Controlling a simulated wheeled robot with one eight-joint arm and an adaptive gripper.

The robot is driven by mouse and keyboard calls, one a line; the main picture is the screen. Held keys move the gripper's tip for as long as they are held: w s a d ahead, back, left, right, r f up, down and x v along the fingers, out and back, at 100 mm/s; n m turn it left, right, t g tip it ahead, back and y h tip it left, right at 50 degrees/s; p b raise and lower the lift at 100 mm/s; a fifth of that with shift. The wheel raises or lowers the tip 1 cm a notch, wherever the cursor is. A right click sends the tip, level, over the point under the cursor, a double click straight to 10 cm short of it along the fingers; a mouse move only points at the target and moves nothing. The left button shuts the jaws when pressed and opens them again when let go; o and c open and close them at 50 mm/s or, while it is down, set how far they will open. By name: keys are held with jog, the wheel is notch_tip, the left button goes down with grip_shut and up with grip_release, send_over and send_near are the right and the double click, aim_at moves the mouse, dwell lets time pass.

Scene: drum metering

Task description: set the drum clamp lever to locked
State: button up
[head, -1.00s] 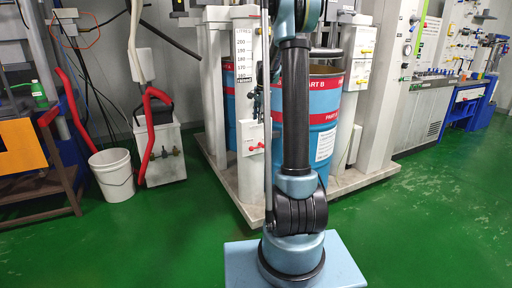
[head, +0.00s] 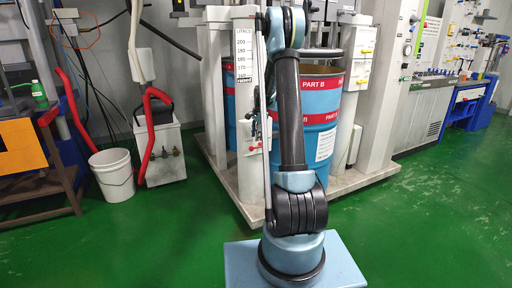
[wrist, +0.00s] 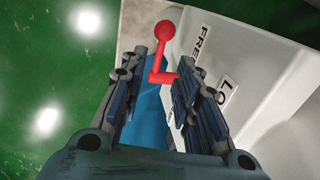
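The red clamp lever (wrist: 165,52) shows in the wrist view as a cranked rod with a ball knob. It sits at the edge of a white panel (wrist: 245,75) with a "FREE" label and a partly hidden label starting "LO". The knob is toward the "FREE" label side. My gripper (wrist: 158,66) is open, its two fingers to either side of the lever; I cannot tell whether they touch it. In the head view the red lever (head: 254,149) is small on the white post (head: 248,178), with my dark gripper just above it.
Blue drums with red "PART B" bands (head: 322,117) stand inside the white frame, behind my arm. A scale marked in litres (head: 244,55) is on the post. A white bucket (head: 113,178) and red hoses stand left. The green floor in front is clear.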

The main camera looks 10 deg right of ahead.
jog(key=f, duration=0.4)
jog(key=w+f, duration=0.1)
jog(key=f, duration=0.1)
jog(key=shift+w+a+f, duration=0.1)
jog(key=shift+a+f, duration=0.1)
jog(key=shift+f, duration=0.15)
grip_shut()
